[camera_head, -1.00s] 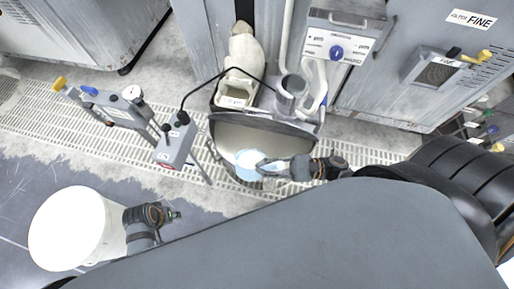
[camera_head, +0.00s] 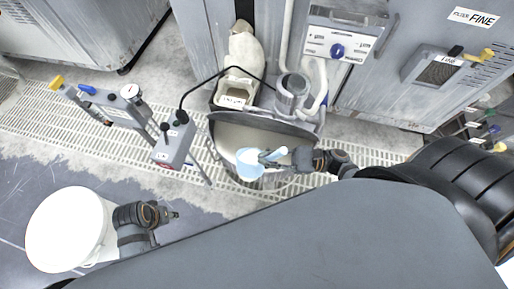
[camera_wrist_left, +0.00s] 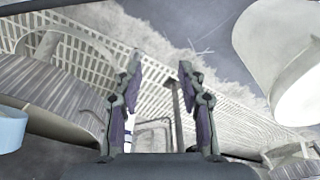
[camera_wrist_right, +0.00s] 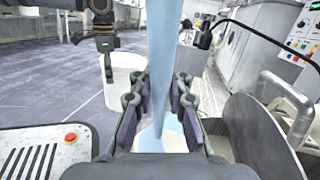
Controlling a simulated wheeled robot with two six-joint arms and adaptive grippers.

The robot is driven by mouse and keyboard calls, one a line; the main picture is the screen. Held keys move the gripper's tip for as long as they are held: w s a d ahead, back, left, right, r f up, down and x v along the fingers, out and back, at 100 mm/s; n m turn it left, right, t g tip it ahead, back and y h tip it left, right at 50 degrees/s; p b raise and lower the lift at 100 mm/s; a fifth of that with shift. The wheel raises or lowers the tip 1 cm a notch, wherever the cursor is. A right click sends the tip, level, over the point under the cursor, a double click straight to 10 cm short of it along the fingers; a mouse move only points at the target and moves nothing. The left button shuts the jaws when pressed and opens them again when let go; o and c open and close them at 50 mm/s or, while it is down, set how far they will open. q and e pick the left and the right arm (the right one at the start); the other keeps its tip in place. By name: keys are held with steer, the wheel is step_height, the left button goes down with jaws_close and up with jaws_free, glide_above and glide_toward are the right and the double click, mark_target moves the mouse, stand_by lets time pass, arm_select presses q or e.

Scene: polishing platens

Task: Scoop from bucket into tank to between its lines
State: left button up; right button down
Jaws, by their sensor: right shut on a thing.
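A light blue scoop (camera_head: 249,168) is over the front of the grey tank's (camera_head: 228,133) wide opening in the head view. Its bowl looks whitish inside; I cannot tell how full it is. My right gripper (camera_head: 270,158) is shut on the scoop's handle, which runs between the fingers in the right wrist view (camera_wrist_right: 161,50). The white bucket (camera_head: 62,230) stands on the floor at the left. My left gripper (camera_head: 172,215) is just right of the bucket; its fingers are apart and empty in the left wrist view (camera_wrist_left: 158,85). The tank's lines are not readable.
A grey stand with a gauge and blue handle (camera_head: 115,105) and a small control box (camera_head: 175,145) stand left of the tank. Floor between bucket and stand is open.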

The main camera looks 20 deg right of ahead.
steer(key=shift+w+d, duration=0.1)
steer(key=shift+w, duration=0.1)
arm_select(q)
steer(key=shift+d+r+t+b, duration=0.3)
steer(key=shift+d+r+b, duration=0.15)
steer(key=shift+r+b, duration=0.35)
arm_select(e)
steer(key=shift+w+d+f+m, duration=0.1)
steer(key=shift+w+d+m, duration=0.6)
steer(key=shift+w+m, duration=0.25)
arm_select(q)
steer(key=shift+d+f+h+b, duration=0.15)
steer(key=shift+f+h+b, duration=0.15)
steer(key=shift+f, duration=0.1)
arm_select(e)
steer(key=shift+w+d+r+m+t, duration=0.3)
steer(key=shift+w+d+m+t, duration=0.2)
steer(key=shift+w+m+t, duration=0.25)
arm_select(q)
steer(key=shift+w+d+f+t+b, duration=0.2)
steer(key=shift+w+f+t+b, duration=0.2)
steer(key=shift+f+t, duration=0.1)
arm_select(e)
steer(key=shift+w+d+r+m, duration=0.2)
steer(key=shift+w+d+m, duration=0.4)
steer(key=shift+w, duration=0.25)
